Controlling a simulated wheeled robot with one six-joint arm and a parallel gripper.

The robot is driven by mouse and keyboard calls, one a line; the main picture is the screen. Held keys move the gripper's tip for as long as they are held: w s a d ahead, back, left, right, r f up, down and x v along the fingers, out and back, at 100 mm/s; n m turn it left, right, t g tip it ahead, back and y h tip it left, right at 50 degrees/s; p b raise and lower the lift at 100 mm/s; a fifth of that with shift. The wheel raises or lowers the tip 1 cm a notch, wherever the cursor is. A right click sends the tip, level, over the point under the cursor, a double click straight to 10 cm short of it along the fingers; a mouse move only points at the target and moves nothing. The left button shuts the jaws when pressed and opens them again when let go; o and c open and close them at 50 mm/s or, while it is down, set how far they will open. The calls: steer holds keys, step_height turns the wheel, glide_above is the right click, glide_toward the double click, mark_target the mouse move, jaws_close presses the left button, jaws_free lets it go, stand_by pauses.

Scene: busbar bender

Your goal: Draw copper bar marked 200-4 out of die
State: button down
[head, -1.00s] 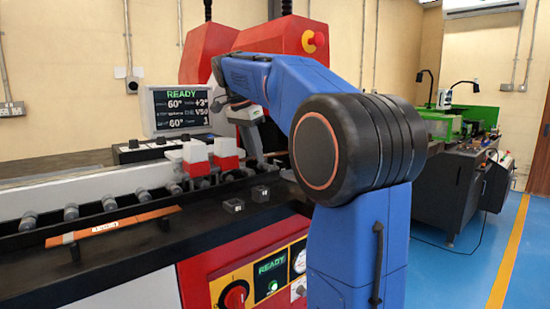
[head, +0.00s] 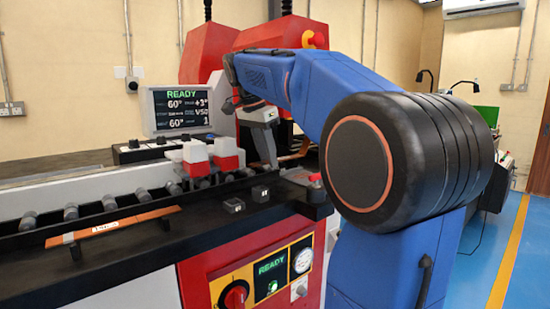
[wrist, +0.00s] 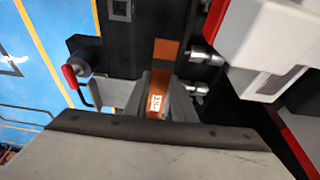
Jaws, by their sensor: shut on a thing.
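My gripper (head: 269,158) points down at the bending head of the machine, just right of the red-and-white clamp blocks. In the wrist view, my gripper (wrist: 165,88) is shut on a copper bar (wrist: 165,50) with a white label (wrist: 155,103); the label's text is too small to read. The bar runs away from the gripper across the black bed. In the head view, a copper-coloured piece (head: 300,151) shows just right of the fingers, partly behind my arm. Whether the bar is still inside the die cannot be told.
Another labelled copper bar (head: 112,226) lies on the front ledge at left. Rollers (head: 110,202) line the bed. The red-and-white clamp blocks (head: 226,155) stand close left of my gripper. A display (head: 180,108) reads READY. A red-tipped handle (wrist: 70,77) is near the gripper.

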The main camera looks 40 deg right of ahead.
steer(key=shift+s+d, duration=0.15)
steer(key=shift+s, duration=4.3)
steer(key=shift+r, duration=2.55)
